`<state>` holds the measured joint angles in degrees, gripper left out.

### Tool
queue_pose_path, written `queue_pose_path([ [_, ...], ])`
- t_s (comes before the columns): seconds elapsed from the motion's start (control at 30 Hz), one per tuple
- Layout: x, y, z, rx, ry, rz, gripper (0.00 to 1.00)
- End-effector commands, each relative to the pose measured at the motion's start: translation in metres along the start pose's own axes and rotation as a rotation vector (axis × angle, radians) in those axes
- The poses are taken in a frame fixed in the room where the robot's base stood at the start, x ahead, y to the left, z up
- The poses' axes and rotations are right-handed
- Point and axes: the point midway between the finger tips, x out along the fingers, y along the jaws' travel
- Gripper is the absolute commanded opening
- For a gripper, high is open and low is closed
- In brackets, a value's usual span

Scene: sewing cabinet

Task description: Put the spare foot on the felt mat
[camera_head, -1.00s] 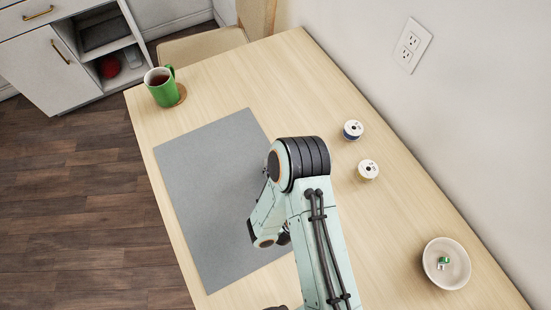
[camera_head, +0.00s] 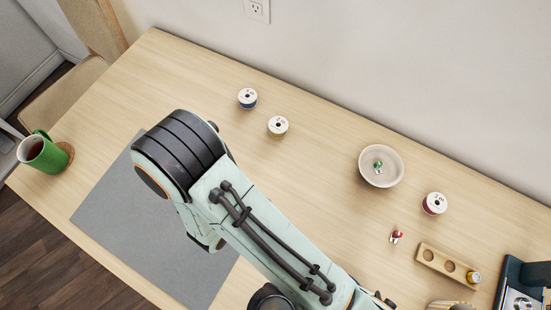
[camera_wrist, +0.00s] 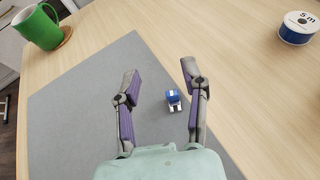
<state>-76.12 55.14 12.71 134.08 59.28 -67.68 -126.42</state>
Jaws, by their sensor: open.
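The grey felt mat (camera_head: 108,205) lies on the table, partly hidden by my arm; it also shows in the wrist view (camera_wrist: 75,95). A small blue-and-white foot-like piece (camera_wrist: 174,99) lies on the mat, near the right finger. My gripper (camera_wrist: 160,76) is open and empty above the mat, its fingers to either side of that piece; the head view hides it behind my arm. A similar green piece (camera_head: 378,165) sits in a pale dish (camera_head: 396,175). A red one (camera_head: 396,236) lies on bare table. I cannot tell which is the spare foot.
A green mug (camera_head: 44,156) stands at the table's left end. Blue-, yellow- and red-sided spools (camera_head: 247,99) (camera_head: 278,127) (camera_head: 435,203) stand along the wall side. A wooden block with holes (camera_head: 440,265) and a dark machine (camera_head: 522,280) are at the right.

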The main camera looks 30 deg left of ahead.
Motion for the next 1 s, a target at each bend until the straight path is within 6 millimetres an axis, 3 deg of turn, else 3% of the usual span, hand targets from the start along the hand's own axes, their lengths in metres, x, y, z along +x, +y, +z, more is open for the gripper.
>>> queue_pose_path([
  [0.07,0.0,-0.009,0.004,0.035,0.0,-0.028,0.44],
  [0.13,-0.001,-0.035,0.012,0.139,0.005,-0.11,0.44],
  [0.17,-0.003,-0.053,0.018,0.213,0.006,-0.165,0.44],
  [0.27,-0.027,-0.138,0.034,0.613,-0.011,-0.441,0.44],
  [0.33,-0.069,-0.205,0.038,1.017,-0.067,-0.691,0.44],
  [0.4,-0.124,-0.252,0.031,1.445,-0.159,-0.93,0.44],
  [0.43,-0.148,-0.264,0.028,1.623,-0.208,-1.023,0.44],
  [0.53,-0.228,-0.276,0.015,2.188,-0.404,-1.303,0.44],
  [0.63,-0.295,-0.255,0.008,2.663,-0.625,-1.541,0.44],
  [0.67,-0.312,-0.244,0.008,-2.541,0.629,1.468,0.44],
  [0.8,-0.366,-0.195,0.01,-2.09,0.636,1.245,0.44],
  [0.9,-0.387,-0.169,0.013,-1.905,0.638,1.181,0.44],
  [1.0,-0.395,-0.156,0.013,-1.819,0.639,1.157,0.44],
])
